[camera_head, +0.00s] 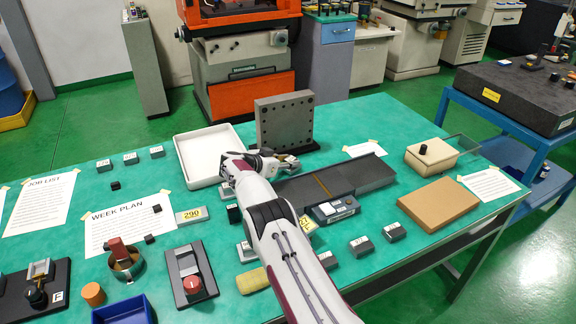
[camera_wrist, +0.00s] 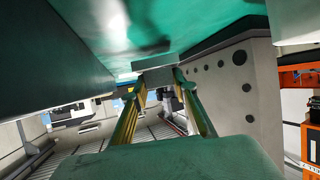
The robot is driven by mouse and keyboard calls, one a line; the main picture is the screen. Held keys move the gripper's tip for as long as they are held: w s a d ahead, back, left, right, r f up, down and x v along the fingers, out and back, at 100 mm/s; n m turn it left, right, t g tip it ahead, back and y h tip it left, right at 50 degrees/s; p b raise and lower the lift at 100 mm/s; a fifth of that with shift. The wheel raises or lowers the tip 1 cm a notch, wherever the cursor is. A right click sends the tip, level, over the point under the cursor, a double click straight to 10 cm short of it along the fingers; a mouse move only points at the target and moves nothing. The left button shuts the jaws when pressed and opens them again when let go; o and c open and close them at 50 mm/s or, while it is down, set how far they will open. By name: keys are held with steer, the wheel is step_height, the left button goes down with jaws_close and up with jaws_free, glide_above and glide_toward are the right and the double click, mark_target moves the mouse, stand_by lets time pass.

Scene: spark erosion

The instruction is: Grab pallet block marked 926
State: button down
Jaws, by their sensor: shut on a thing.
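My gripper (camera_head: 287,163) is near the middle of the green table, between the white tray and the upright plate. In the wrist view its two yellow-green fingers (camera_wrist: 160,100) are shut on a small grey block (camera_wrist: 158,78). No mark can be read on this block, and it is not clear in the head view. Other small grey blocks stand on the table: one at the right (camera_head: 394,231), one beside it (camera_head: 361,246), and several at the back left (camera_head: 130,158). Their marks are too small to read.
A white tray (camera_head: 183,163) lies left of my gripper. An upright drilled plate (camera_head: 284,122) stands just behind it and also fills the wrist view's right side (camera_wrist: 232,85). A long dark slab (camera_head: 335,180) lies to the right. A brown box (camera_head: 436,203) is further right.

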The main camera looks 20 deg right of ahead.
mark_target(288, 160)
step_height(288, 160, up, 8)
steer(key=shift+r, duration=0.1)
stand_by(0.4)
steer(key=shift+w, duration=0.1)
stand_by(0.4)
